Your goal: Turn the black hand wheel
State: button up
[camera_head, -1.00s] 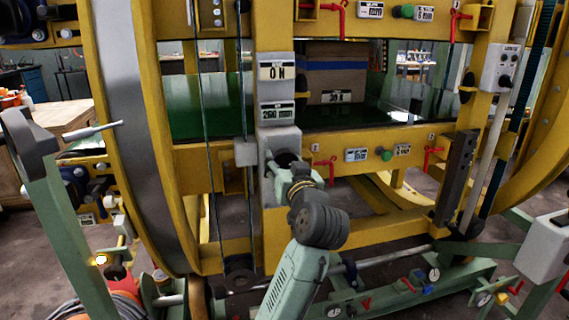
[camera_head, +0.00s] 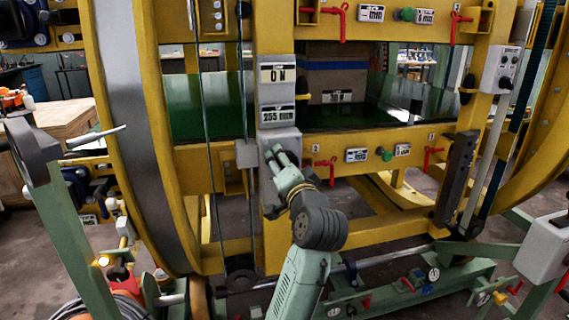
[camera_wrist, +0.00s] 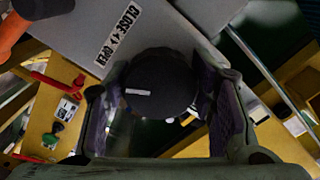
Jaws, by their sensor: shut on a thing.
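The black hand wheel (camera_wrist: 160,82) is a dark round knob with a pale mark on its face, in the middle of the wrist view. It sits by a grey plate (camera_wrist: 140,30) labelled with OPEN, CLOSE and a double arrow. My gripper (camera_wrist: 158,105) has one finger on each side of the wheel and is shut on it. In the head view my gripper (camera_head: 279,160) reaches the grey box on the yellow column, and the wheel is mostly hidden there. Above it, the lower display (camera_head: 278,116) reads 255 mm and the upper display (camera_head: 278,74) reads 0 N.
The yellow ring frame (camera_head: 160,130) surrounds the column. A cardboard box (camera_head: 337,75) stands on a green surface behind. Red levers (camera_head: 327,168) and a green knob (camera_head: 386,155) sit on the beam to the right. A green post (camera_head: 70,240) stands at left.

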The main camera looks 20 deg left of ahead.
jog(key=shift+m+p, duration=0.3)
jog(key=shift+m, duration=1.4)
jog(key=shift+m, duration=0.3)
jog(key=o, duration=1.1)
jog(key=shift+o, duration=0.2)
jog(key=v, duration=1.2)
